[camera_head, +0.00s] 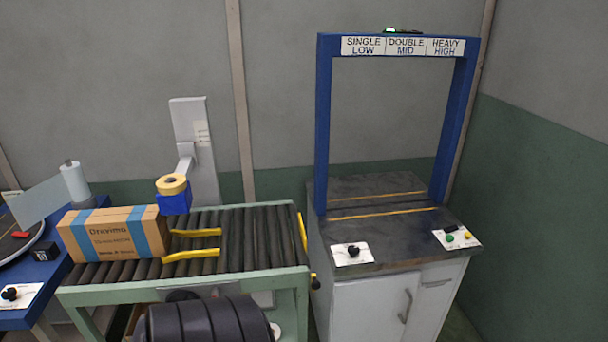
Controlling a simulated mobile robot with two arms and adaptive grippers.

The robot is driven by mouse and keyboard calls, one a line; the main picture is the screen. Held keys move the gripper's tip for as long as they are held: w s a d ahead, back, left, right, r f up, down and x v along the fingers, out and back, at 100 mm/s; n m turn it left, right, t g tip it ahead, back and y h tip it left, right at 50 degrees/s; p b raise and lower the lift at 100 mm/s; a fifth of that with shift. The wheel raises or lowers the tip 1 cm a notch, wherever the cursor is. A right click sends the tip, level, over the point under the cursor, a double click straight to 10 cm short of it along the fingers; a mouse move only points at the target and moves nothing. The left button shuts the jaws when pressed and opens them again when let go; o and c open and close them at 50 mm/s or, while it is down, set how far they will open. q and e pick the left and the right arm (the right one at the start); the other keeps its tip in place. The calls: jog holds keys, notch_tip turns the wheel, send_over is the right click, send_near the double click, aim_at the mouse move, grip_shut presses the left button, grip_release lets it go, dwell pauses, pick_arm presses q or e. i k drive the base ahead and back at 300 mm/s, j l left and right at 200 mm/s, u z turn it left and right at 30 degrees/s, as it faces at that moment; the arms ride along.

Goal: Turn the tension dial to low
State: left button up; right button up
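A dark dial (353,251) sits on a white plate (340,261) at the front left of the strapping machine's dark top. Its pointer direction and lettering are too small to read. A sign (403,46) on the blue arch reads SINGLE LOW, DOUBLE MID, HEAVY HIGH, with a small green light (391,30) above it. A second dark dial (11,293) is on a white plate at the far left; I cannot read which dial is labelled tension. Neither of my grippers shows in this view.
The blue arch (322,130) stands over the dark machine top. A button panel (457,238) with green and yellow buttons is at its right. A cardboard box (112,233) with blue bands rests on the roller conveyor (245,225). A tape head (172,193) is beside the box.

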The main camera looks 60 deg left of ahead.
aim_at(355, 250)
jog(key=u, duration=1.7)
